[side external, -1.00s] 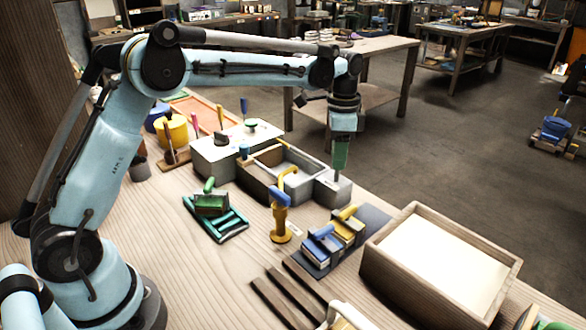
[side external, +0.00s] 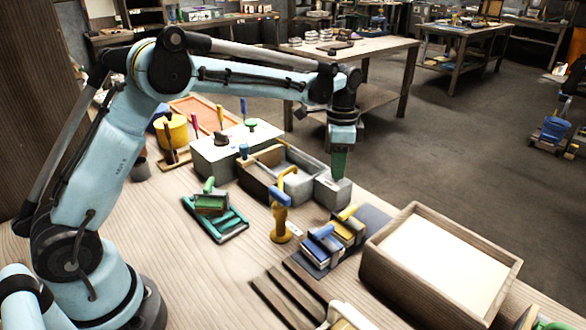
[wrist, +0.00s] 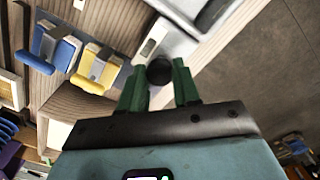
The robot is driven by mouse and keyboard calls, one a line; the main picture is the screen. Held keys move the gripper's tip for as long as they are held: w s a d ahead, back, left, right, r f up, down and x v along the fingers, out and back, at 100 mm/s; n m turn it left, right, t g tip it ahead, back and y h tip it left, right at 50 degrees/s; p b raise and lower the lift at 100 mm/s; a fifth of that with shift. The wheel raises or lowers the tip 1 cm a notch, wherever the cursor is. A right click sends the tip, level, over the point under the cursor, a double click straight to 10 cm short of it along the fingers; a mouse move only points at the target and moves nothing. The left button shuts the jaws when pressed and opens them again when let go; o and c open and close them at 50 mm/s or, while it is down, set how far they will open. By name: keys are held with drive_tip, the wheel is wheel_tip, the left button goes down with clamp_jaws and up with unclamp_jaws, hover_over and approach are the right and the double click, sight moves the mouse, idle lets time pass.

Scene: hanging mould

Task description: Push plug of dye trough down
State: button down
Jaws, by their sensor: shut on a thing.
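The dye trough (side external: 262,186) is a grey box with an open basin, standing near the far edge of the bench. My gripper (side external: 338,172) points straight down at the block (side external: 332,192) on the trough's right end, its tips at or just above the block's top. In the wrist view, a dark round plug (wrist: 159,70) sits between the green fingers of my gripper (wrist: 159,82), which are shut on it. The plug's lower part is hidden, and in the side view the fingers cover it.
Stamps with blue and yellow handles (side external: 334,240) lie on a dark mat just in front of the trough. A yellow upright tool (side external: 281,222) and a green rack (side external: 215,218) stand nearer my arm. A wooden tray (side external: 440,262) is at right.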

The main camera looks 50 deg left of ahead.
drive_tip(key=c, duration=0.8)
unclamp_jaws()
drive_tip(key=shift+f, duration=0.15)
wheel_tip(320, 180, up, 12)
drive_tip(key=shift+r, duration=0.1)
drive_tip(key=s+r+n+t, duration=0.2)
drive_tip(key=s+n+t, duration=0.25)
drive_tip(key=s, duration=0.65)
drive_tip(key=s+f+n+t, duration=0.1)
drive_tip(key=s+f, duration=0.2)
drive_tip(key=s+a+f+n, duration=0.1)
drive_tip(key=s+f+n, duration=0.1)
drive_tip(key=s+f, duration=0.1)
drive_tip(key=s+f+n+t, duration=0.1)
drive_tip(key=s+f, duration=0.1)
drive_tip(key=s, duration=0.3)
drive_tip(key=shift+a+f+n+t, duration=0.25)
drive_tip(key=shift+f+t, duration=0.1)
drive_tip(key=shift+f, duration=0.05)
